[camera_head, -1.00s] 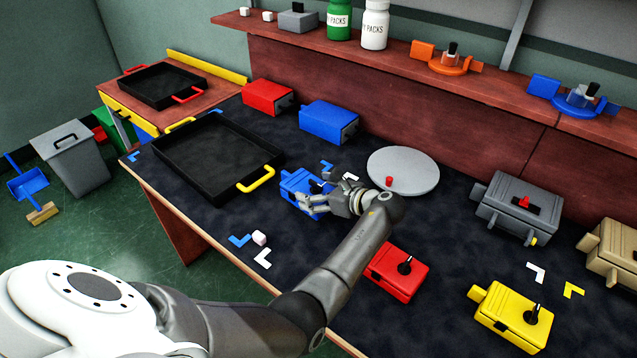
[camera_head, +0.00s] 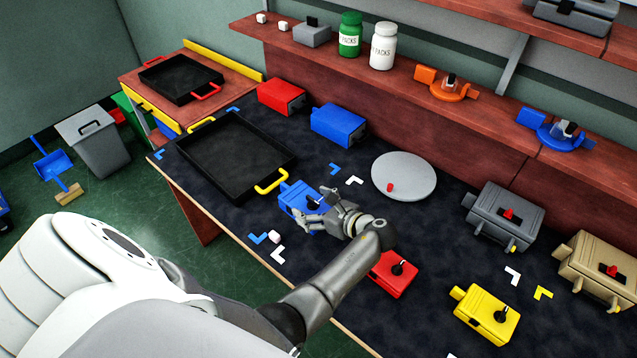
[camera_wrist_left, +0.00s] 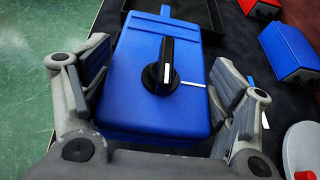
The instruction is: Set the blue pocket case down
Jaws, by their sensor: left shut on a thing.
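The blue pocket case (camera_head: 290,201) is a flat blue box with a black knob on top, on or just above the dark table mat, between the black tray and the red case. My left gripper (camera_head: 318,207) is around it from the right in the head view. In the left wrist view the case (camera_wrist_left: 135,105) fills the middle, its black knob facing the camera. The two fingers of my left gripper (camera_wrist_left: 160,92) stand at its opposite sides. The head view does not clearly show whether its underside touches the mat. My right gripper is not in view.
A black tray (camera_head: 270,158) with yellow handles lies left of the case. A red case (camera_head: 395,278) lies right, partly under my arm. A grey disc (camera_head: 410,165) lies behind.

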